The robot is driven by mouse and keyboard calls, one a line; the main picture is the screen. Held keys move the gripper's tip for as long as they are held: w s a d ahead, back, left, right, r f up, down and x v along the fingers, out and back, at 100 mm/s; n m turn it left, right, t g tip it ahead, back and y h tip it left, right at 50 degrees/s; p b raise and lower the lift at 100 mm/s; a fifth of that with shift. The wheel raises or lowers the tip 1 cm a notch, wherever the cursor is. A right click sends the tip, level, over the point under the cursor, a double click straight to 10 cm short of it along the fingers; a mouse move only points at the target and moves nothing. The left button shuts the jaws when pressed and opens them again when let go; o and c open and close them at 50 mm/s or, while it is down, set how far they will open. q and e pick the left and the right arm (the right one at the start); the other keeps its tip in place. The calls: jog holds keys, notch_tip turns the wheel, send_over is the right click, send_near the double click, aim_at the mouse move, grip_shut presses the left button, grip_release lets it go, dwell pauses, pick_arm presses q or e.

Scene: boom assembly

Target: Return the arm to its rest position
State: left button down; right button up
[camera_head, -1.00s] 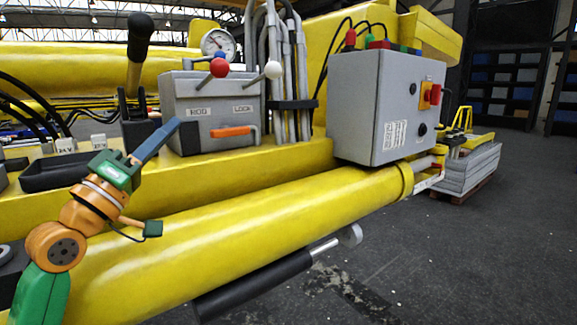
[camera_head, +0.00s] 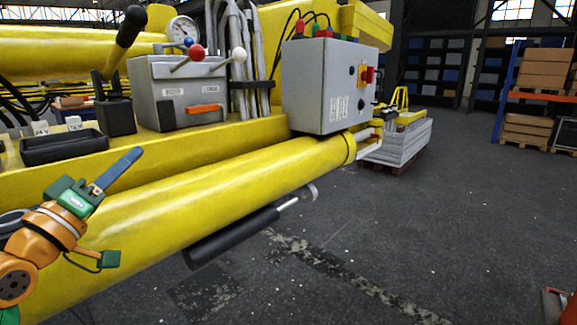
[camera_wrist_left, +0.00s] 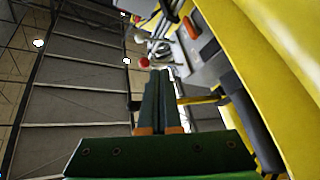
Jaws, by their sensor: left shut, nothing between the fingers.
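My left arm, orange with green parts, comes in from the lower left in the head view. Its gripper (camera_head: 130,162) is in front of the yellow boom (camera_head: 215,200), pointing up and right, with its blue fingers together. In the left wrist view the dark fingers (camera_wrist_left: 160,85) lie side by side, shut and empty. The grey lever box (camera_head: 178,92) with red and white knobs stands beyond the gripper, apart from it. My right gripper is out of view.
A grey control box (camera_head: 325,88) with a red switch is mounted on the boom farther right. A black cylinder (camera_head: 235,238) hangs under the boom. A pallet of grey slabs (camera_head: 400,142) and shelving with boxes (camera_head: 540,70) stand behind. The floor on the right is mostly clear.

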pick_arm(q)
jog(key=s+d+f+m+g+y, duration=0.1)
jog(key=s+d+f+m+g, duration=0.15)
jog(key=f, duration=0.85)
jog(key=s+d+f+m+g+y, duration=0.15)
jog(key=d+f+g, duration=0.25)
jog(key=f, duration=0.7)
jog(key=s+d+f+m+g, duration=0.1)
jog(key=s+d+f+g, duration=0.25)
jog(key=f, duration=0.85)
jog(key=s+f+g+y, duration=0.1)
jog(key=s+f+g, duration=0.25)
jog(key=s, duration=0.35)
jog(key=s+f+m+g+y, duration=0.1)
jog(key=s+f+g, duration=0.1)
jog(key=s+f, duration=0.4)
jog(key=s+f+g+y, duration=0.15)
jog(key=s+f, duration=0.25)
jog(key=s, duration=0.5)
notch_tip(320, 180, down, 18)
jog(key=s+g, duration=0.2)
jog(key=s+a+f+g, duration=0.1)
jog(key=s+a+f, duration=0.1)
jog(key=s+f, duration=0.6)
jog(key=s, duration=0.3)
jog(key=shift+s+a+f+m, duration=0.15)
jog(key=shift+s+f+m, duration=0.1)
jog(key=shift+f+m, duration=0.15)
